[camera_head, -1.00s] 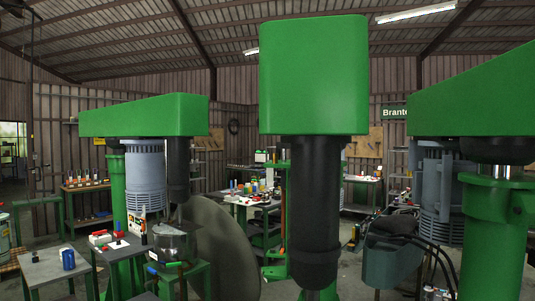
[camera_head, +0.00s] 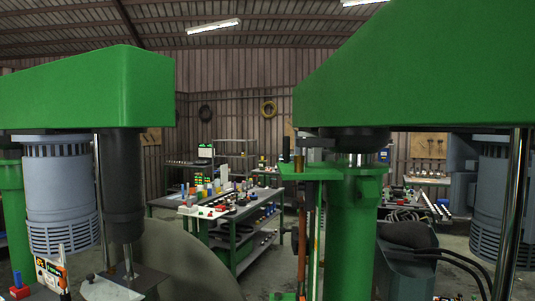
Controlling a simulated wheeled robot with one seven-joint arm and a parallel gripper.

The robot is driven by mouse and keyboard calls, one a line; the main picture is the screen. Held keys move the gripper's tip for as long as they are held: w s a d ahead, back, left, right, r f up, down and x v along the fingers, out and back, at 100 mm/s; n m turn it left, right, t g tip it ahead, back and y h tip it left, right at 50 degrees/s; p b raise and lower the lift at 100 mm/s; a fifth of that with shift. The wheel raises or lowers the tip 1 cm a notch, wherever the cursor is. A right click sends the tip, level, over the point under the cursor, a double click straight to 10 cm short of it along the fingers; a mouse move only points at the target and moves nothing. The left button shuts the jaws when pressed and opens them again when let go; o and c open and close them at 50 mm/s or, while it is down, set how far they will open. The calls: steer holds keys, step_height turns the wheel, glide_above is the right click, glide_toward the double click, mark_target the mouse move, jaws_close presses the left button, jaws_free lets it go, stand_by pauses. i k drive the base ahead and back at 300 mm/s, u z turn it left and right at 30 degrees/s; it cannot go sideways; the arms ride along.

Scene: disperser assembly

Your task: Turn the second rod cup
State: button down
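My gripper and arm are not in view. Two green dispersers fill the near view. The left one has a green head (camera_head: 85,90) with a black cylindrical sleeve (camera_head: 120,185) hanging under its right end, and a thin metal rod (camera_head: 128,260) comes out below. The right one has a large green head (camera_head: 430,70) on a green column (camera_head: 350,230). A dark round collar (camera_head: 350,140) sits at the top of that column. A shiny vertical rod (camera_head: 515,210) stands at the far right. I cannot tell which part is the second rod cup.
A grey ribbed motor (camera_head: 62,195) hangs under the left head. A green workbench (camera_head: 240,235) with tools stands behind, between the machines. A dark grey box with black hoses (camera_head: 405,262) is at the lower right. Some floor shows between the bench and the right column.

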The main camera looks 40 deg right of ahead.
mark_target(296, 159)
steer(key=i, duration=0.45)
steer(key=z, duration=0.75)
